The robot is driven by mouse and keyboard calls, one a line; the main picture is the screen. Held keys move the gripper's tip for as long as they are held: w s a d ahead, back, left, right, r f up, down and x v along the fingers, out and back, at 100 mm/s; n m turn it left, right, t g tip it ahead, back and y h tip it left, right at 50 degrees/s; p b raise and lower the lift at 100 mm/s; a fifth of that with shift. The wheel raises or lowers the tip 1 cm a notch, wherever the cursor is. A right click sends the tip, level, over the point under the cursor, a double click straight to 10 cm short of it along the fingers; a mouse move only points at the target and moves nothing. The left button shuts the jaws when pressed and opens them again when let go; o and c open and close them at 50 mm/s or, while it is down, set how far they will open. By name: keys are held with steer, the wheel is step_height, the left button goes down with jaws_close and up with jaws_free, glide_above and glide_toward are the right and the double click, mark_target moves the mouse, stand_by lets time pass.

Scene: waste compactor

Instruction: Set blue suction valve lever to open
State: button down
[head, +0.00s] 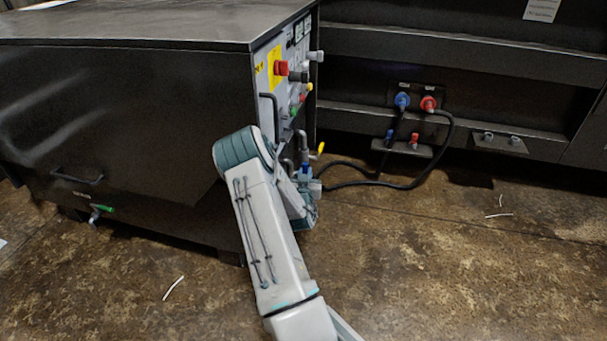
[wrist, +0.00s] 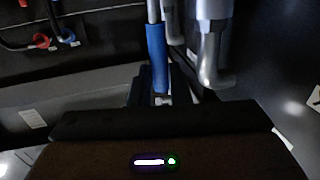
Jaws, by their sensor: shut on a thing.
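The blue suction valve lever (wrist: 157,58) shows in the wrist view as a blue sleeve pointing down toward my gripper (wrist: 161,98). My gripper is shut on its lower end, where the fingers are mostly hidden behind the dark gripper body. In the head view my gripper (head: 307,184) is low beside the control panel's lower edge, and a small patch of blue (head: 305,170) shows there. My arm hides most of the lever in that view, so I cannot tell its exact angle.
Grey metal pipes (wrist: 213,50) stand close to the right of the lever. A yellow-tipped lever (head: 320,148) is just above my gripper. The dark power unit (head: 120,140) is to the left. Black hoses (head: 375,183) run right to blue and red couplings. Open floor lies in front.

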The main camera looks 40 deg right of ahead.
steer(key=c, duration=1.3)
jaws_free()
steer(key=shift+f, duration=0.1)
steer(key=shift+c, duration=0.2)
steer(key=p+v, duration=0.4)
steer(key=v, duration=0.9)
steer(key=shift+s+a, duration=0.25)
steer(key=shift+s, duration=0.05)
